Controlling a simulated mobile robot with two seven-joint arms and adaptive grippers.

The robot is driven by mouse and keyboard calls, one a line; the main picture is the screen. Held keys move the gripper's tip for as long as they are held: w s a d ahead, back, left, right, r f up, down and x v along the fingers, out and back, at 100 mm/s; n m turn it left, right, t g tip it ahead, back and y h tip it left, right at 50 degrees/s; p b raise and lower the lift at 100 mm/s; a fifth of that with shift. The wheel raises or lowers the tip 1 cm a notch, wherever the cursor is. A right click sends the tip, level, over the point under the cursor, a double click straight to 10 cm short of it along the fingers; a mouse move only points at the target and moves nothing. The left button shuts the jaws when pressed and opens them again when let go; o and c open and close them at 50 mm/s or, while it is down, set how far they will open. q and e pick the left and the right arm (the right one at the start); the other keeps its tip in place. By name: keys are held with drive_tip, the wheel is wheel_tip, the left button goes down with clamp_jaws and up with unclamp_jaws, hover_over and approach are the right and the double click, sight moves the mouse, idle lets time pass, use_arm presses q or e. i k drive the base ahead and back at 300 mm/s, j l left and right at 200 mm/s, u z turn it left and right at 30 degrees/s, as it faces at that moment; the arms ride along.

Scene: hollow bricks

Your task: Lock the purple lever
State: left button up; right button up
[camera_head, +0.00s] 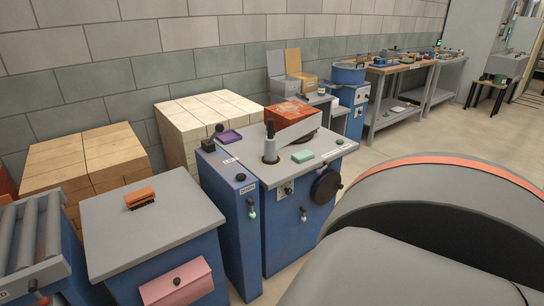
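I see no lever that is clearly purple. A flat purple piece (230,137) lies on the grey top of a blue machine (300,225), near its back left corner. A dark lever with a round black knob (219,127) stands just left of it, at the back of a narrow blue cabinet (233,230). A thicker upright black handle (270,128) rises from a light grey cylinder on the machine top. Whether any of these is locked cannot be told. Neither of my grippers is in view.
A black handwheel (327,186) sticks out on the machine's right side. A green block (303,156) and a red-brown box (289,112) sit on top. A grey-topped cabinet (150,220) carries an orange brush (141,198). Pale block stacks (205,115) line the wall. Floor (410,145) is clear toward the workbenches.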

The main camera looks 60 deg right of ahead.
sight(318, 172)
drive_tip(key=z, duration=2.2)
